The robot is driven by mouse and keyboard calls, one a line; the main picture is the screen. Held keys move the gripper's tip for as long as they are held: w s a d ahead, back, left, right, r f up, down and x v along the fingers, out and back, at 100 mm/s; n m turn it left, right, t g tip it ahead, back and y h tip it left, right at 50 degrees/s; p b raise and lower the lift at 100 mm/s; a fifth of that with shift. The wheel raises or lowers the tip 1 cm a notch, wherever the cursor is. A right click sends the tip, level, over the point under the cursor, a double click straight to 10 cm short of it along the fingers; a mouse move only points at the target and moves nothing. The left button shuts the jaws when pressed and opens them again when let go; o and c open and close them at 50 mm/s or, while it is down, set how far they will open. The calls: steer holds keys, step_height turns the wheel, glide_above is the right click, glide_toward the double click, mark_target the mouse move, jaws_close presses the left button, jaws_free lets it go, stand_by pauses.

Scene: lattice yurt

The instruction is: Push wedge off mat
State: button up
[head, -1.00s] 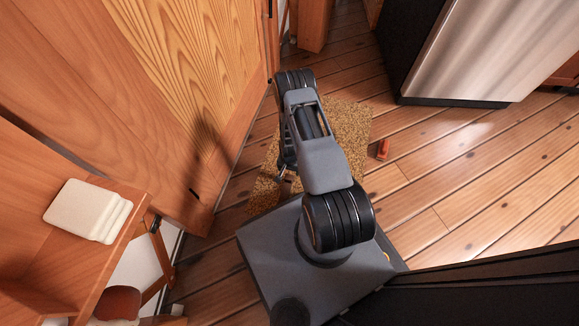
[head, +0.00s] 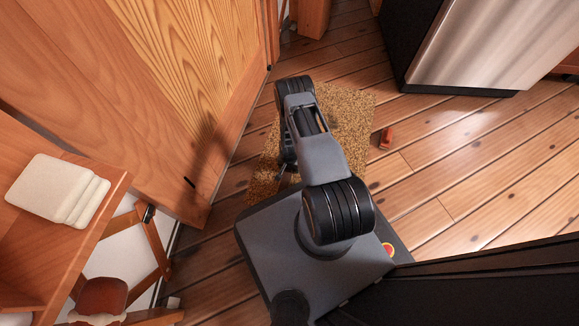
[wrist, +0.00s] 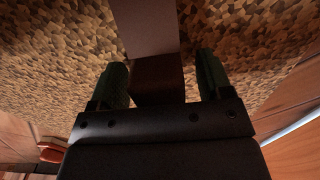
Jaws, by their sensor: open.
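The mat (head: 345,110) is a speckled tan-brown rectangle on the floor, partly hidden by my arm in the head view. It fills most of the wrist view (wrist: 50,60). A brown wedge-like block (wrist: 157,80) lies on the mat, with a paler face stretching away and a dark near end. My gripper (wrist: 162,68) is open, its two dark green fingers on either side of the block's near end. Gaps show beside both fingers. In the head view my gripper (head: 288,165) is low over the mat, mostly behind my arm, and the block is hidden.
A small red-orange object (head: 386,138) lies on the planks just right of the mat. A wooden door or panel (head: 190,90) borders the left. A steel-fronted appliance (head: 480,45) stands at upper right. A wooden table (head: 50,240) holds cream slabs (head: 55,190). Open floor lies right.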

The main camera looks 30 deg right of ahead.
steer(key=shift+c, duration=0.4)
steer(key=c, duration=1)
steer(key=shift+s+a, duration=0.1)
